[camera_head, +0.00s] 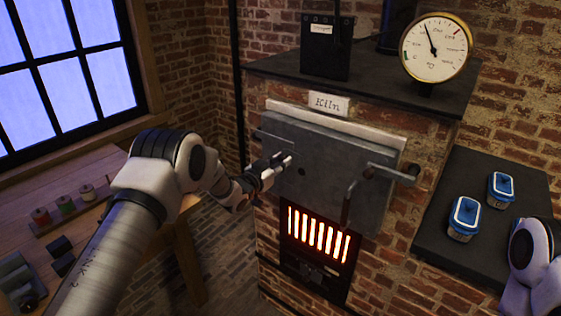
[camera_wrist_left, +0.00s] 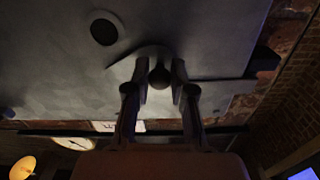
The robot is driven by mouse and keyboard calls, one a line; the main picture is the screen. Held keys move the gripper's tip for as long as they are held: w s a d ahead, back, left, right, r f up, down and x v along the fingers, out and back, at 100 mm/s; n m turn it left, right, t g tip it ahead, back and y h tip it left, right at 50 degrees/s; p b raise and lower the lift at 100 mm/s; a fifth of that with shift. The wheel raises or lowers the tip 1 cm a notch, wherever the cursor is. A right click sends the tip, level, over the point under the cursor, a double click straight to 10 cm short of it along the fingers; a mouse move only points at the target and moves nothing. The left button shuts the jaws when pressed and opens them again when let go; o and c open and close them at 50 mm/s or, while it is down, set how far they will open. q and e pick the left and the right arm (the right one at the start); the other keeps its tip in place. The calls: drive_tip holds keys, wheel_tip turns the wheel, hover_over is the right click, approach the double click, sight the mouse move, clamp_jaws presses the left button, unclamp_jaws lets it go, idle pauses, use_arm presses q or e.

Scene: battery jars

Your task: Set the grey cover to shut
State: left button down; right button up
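The grey kiln door (camera_head: 335,155) shows in the head view, and its underside-up face (camera_wrist_left: 60,70) fills the top of the left wrist view. A round dark hole (camera_wrist_left: 104,28) is in the door; it also shows in the head view (camera_head: 301,171). A small grey cover (camera_wrist_left: 150,50) with a dark knob (camera_wrist_left: 160,76) lies beside the hole, which is uncovered. My left gripper (camera_head: 284,160) is at the door's left part, its fingers on either side of the knob. Whether they press on it is unclear. My right gripper is out of view.
A bent handle (camera_head: 375,168) sticks out at the door's right. Glowing bars (camera_head: 317,235) are below. A gauge (camera_head: 436,48) and a black box (camera_head: 327,45) stand on top. Two blue-lidded containers (camera_head: 465,218) (camera_head: 501,189) are on the dark right shelf (camera_head: 440,240).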

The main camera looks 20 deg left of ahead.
sight(302, 174)
use_arm(q)
drive_tip(key=shift+f, duration=0.15)
drive_tip(key=n+b, duration=0.1)
drive_tip(key=f+n+b, duration=0.1)
drive_tip(key=n+b, duration=0.1)
drive_tip(key=shift+d+f, duration=0.25)
drive_tip(key=n+b, duration=0.1)
drive_tip(key=d+f+n+b, duration=0.1)
drive_tip(key=n, duration=0.1)
drive_tip(key=n+b, duration=0.1)
drive_tip(key=shift+s+d+f+n, duration=0.15)
drive_tip(key=shift+s+f+n, duration=0.1)
drive_tip(key=shift+s+n, duration=0.05)
drive_tip(key=n, duration=0.1)
drive_tip(key=d+n, duration=0.1)
drive_tip(key=n+b, duration=0.1)
drive_tip(key=shift+s+d+f+n, duration=0.15)
drive_tip(key=shift+s+f+n, duration=0.15)
drive_tip(key=shift+f, duration=0.1)
drive_tip(key=n, duration=0.1)
drive_tip(key=d+n, duration=0.1)
drive_tip(key=n, duration=0.1)
drive_tip(key=d+n, duration=0.1)
drive_tip(key=shift+s+f+n, duration=0.15)
drive_tip(key=shift+s+n, duration=0.15)
drive_tip(key=shift+n, duration=0.1)
drive_tip(key=c, duration=1)
unclamp_jaws()
drive_tip(key=shift+d, duration=0.1)
